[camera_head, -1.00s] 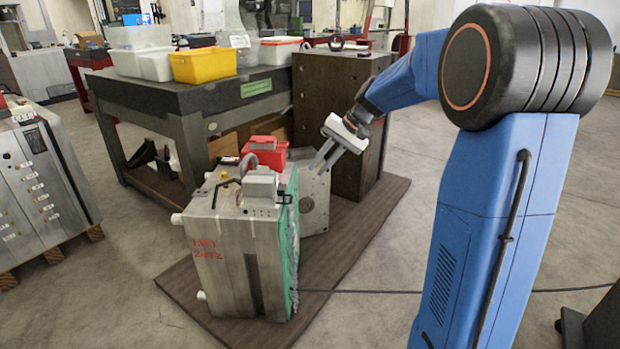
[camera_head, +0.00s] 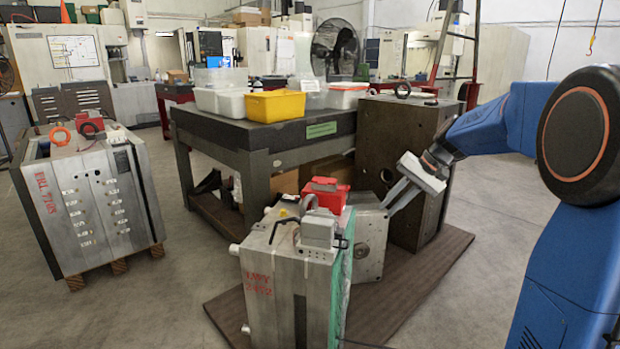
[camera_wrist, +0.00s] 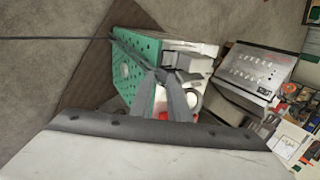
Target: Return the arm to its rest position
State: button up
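My arm is blue with black joints and reaches in from the right in the head view. My gripper (camera_head: 389,208) has a pale body and two grey fingers pointing down and left, beside the dark brown block (camera_head: 405,150) and over the grey mould plate (camera_head: 368,240).
Another mould base (camera_head: 85,200) stands on a pallet at left. A dark table (camera_head: 230,135) carries a yellow bin (camera_head: 275,106) and several pale bins. A brown mat (camera_head: 400,295) lies under the moulds. Floor between the left mould and the mat is clear.

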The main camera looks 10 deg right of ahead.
jog(key=s+a+f+n+h, duration=0.1)
jog(key=s+f+h, duration=0.1)
jog(key=s, duration=1)
jog(key=s+a+f+n+t+h, duration=0.1)
jog(key=s+f+n+h, duration=0.1)
jog(key=s, duration=1)
jog(key=s+a+f+n+t+h, duration=0.1)
jog(key=s+f, duration=0.3)
jog(key=s, duration=0.8)
jog(key=shift+s+a+n+h, duration=0.25)
jog(key=shift+a+n+h, duration=0.15)
jog(key=shift+a+h, duration=0.15)
